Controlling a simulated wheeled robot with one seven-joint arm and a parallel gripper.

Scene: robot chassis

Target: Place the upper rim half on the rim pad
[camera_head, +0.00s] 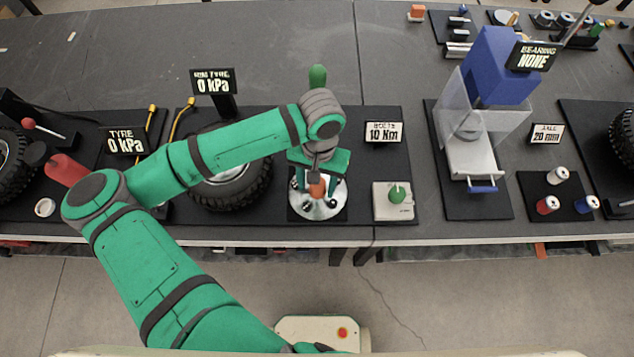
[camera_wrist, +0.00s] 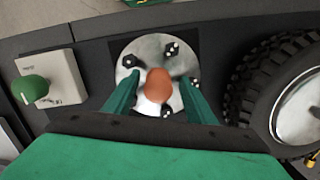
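A silver disc (camera_head: 325,207) with an orange knob (camera_head: 317,190) lies flat on a dark square pad (camera_head: 294,214). I take it for the upper rim half on the rim pad, but cannot tell for certain. Several small black-and-white bolt-like pieces stand around the knob. In the wrist view the disc (camera_wrist: 135,62) and the orange knob (camera_wrist: 158,85) are near the middle. My gripper (camera_wrist: 157,98) is low over the disc, with its green fingers apart on either side of the knob. I see gaps between knob and fingers. In the head view my gripper (camera_head: 318,182) partly hides the disc.
A tyre (camera_head: 235,190) on a rim lies just left of the disc. A pale block (camera_head: 393,205) with a green knob stands to the right, behind it a "10 Nm" sign (camera_head: 384,132). A blue bearing press (camera_head: 497,75) is further right.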

